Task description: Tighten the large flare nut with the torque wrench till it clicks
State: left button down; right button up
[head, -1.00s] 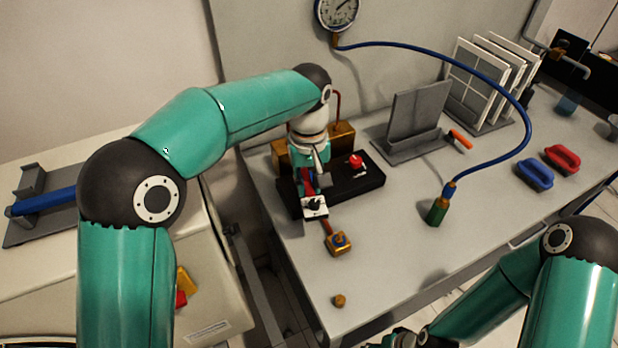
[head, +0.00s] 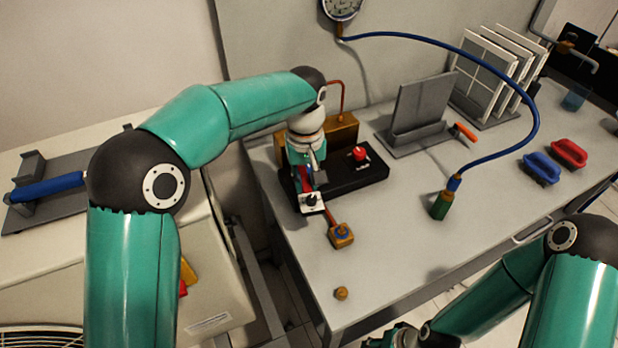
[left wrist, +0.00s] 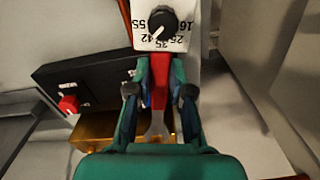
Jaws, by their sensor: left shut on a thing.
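The torque wrench has a red body (left wrist: 159,85) and a white dial plate (head: 311,201) with a black knob (left wrist: 162,22) and printed numbers. My left gripper (left wrist: 158,91) is shut on the red body, just behind the dial plate. The wrench's metal jaw end (left wrist: 157,128) reaches to the brass block (head: 343,130) at the back of the black base (head: 354,176). The large flare nut cannot be made out; my gripper and the wrench cover that spot. My left gripper (head: 306,172) also shows in the head view. My right arm is at the lower right, its fingertips not clear.
A red knob (head: 360,154) sits on the black base. A copper pipe leads to a small brass fitting (head: 341,236), with a brass cap (head: 341,293) nearer the edge. A blue hose (head: 537,112) runs from the gauge (head: 342,8) to a green fitting (head: 442,205). The front right bench is clear.

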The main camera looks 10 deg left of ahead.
aim_at(304, 169)
pick_arm(q)
jog(key=shift+w+d+p, duration=0.1)
jog(key=shift+d+p, duration=0.05)
jog(key=shift+p, duration=0.15)
dwell(0.4)
jog(key=shift+r, duration=0.1)
jog(key=shift+w+p, duration=0.25)
jog(key=shift+p, duration=0.05)
jog(key=shift+w+a+p, duration=0.3)
jog(key=shift+w+p, duration=0.25)
jog(key=shift+p, duration=0.15)
jog(key=shift+w, duration=0.2)
jog(key=shift+a, duration=0.1)
jog(key=shift+p, duration=0.35)
jog(key=shift+w+a+p, duration=0.2)
jog(key=shift+w+p, duration=0.3)
jog(key=shift+p, duration=0.1)
jog(key=shift+w+a+p, duration=0.15)
jog(key=shift+w+p, duration=0.3)
jog(key=shift+p, duration=0.1)
dwell(0.7)
